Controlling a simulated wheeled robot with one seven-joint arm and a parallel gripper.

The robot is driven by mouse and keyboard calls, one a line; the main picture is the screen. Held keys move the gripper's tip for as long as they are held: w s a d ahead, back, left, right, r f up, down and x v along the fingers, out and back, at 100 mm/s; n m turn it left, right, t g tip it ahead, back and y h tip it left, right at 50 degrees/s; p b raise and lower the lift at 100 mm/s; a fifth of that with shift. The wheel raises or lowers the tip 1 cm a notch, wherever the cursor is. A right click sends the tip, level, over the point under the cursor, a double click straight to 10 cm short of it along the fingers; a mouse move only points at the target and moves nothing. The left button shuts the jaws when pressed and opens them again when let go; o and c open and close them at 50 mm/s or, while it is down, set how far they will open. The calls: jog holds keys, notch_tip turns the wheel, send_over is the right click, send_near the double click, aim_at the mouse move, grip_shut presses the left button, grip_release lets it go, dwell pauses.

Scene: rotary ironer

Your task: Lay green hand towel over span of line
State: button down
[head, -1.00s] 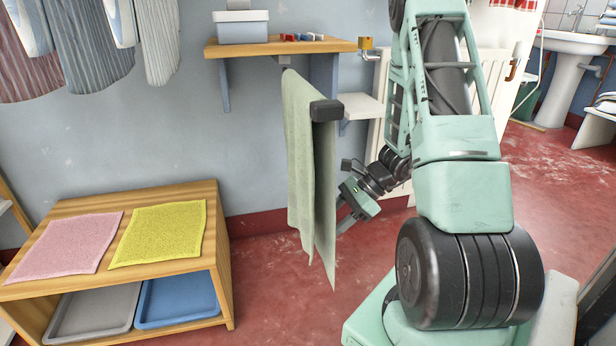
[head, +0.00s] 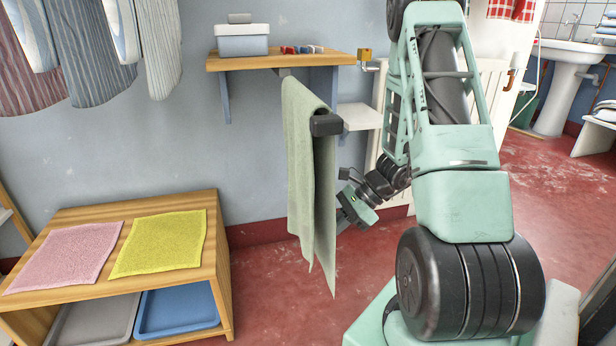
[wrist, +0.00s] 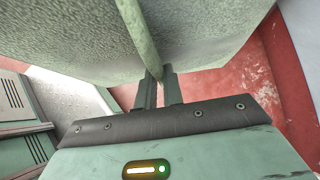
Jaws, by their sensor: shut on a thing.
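The green hand towel (head: 305,170) hangs over a bar that comes out from the wall under the wooden shelf, with a dark end block (head: 325,124) at its near end. One half hangs on the left side and the other on the right, down to a low pointed corner. My gripper (head: 343,221) is at the towel's right side, below the bar. In the wrist view, my gripper (wrist: 159,88) is shut on a fold of the green towel (wrist: 200,65), which fills the upper part. The line itself is mostly hidden by the towel.
A wooden shelf (head: 285,60) with a grey-blue box (head: 242,40) is above the towel. A low wooden bench (head: 222,270) at left holds a pink cloth (head: 65,258) and a yellow cloth (head: 160,243). Striped garments hang upper left. A white radiator (head: 492,85) stands behind my arm.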

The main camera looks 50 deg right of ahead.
notch_tip(320, 180, up, 44)
jog(key=p, duration=3.8)
jog(key=shift+f+p, duration=0.2)
jog(key=shift+p, duration=0.1)
jog(key=s+d+p, duration=0.1)
jog(key=s+d, duration=0.3)
jog(key=d, duration=0.3)
jog(key=shift+p, duration=0.35)
jog(key=shift+s, duration=0.1)
